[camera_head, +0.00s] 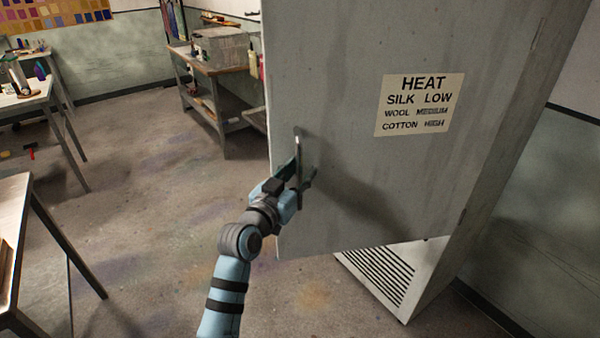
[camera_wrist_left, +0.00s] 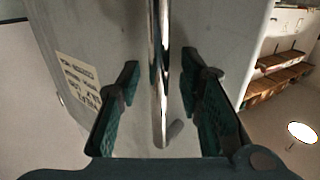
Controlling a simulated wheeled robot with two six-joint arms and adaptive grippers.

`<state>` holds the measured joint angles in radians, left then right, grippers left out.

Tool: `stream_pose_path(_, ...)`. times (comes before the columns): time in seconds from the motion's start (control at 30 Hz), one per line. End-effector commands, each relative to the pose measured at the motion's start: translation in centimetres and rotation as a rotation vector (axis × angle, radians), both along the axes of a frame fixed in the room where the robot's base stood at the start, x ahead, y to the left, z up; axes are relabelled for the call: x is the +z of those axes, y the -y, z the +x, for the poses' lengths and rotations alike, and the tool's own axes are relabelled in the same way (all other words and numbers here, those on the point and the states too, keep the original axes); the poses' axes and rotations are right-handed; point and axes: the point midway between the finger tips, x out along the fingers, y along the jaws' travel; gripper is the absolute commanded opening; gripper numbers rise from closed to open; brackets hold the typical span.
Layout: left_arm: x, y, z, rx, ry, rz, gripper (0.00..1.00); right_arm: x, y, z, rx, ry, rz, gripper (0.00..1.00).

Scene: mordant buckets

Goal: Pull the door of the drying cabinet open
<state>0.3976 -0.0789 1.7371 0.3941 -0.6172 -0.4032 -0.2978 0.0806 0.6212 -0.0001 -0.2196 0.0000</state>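The drying cabinet's grey door (camera_head: 350,60) fills the middle of the head view and stands swung out from the cabinet body (camera_head: 424,275). Its hinges are on the right side. A metal bar handle (camera_head: 298,150) stands upright near the door's left edge. My left gripper (camera_head: 297,175) is at the handle's lower part. In the left wrist view the handle (camera_wrist_left: 158,75) runs between my two dark fingers, with a visible gap on each side. The left gripper is open around it. The cabinet's inside is hidden behind the door. My right gripper is not in view.
A label (camera_head: 420,104) with heat settings is on the door. A workbench (camera_head: 222,95) with a box on it stands behind, left of the door. Tables (camera_head: 15,205) stand at the left. The floor (camera_head: 140,200) between them and the door is clear.

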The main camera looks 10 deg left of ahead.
Motion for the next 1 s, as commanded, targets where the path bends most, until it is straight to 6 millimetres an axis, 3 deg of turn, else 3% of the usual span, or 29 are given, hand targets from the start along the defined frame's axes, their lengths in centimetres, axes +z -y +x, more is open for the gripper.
stream_pose_path(0.27, -0.1, -0.2, -1.1, -0.001, -0.001, 0.000, 0.33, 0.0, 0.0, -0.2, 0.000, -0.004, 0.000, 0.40)
stream_pose_path(0.6, -0.1, -2.4, -9.5, -0.001, -0.001, 0.003, 0.33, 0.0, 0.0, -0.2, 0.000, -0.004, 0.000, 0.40)
stream_pose_path(0.7, -0.1, -2.9, -11.0, -0.001, 0.000, 0.003, 0.33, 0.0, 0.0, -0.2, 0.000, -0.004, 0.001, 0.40)
stream_pose_path(1.0, 0.0, -3.0, -11.7, -0.001, 0.000, -0.001, 0.33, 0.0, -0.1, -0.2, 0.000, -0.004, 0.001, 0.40)
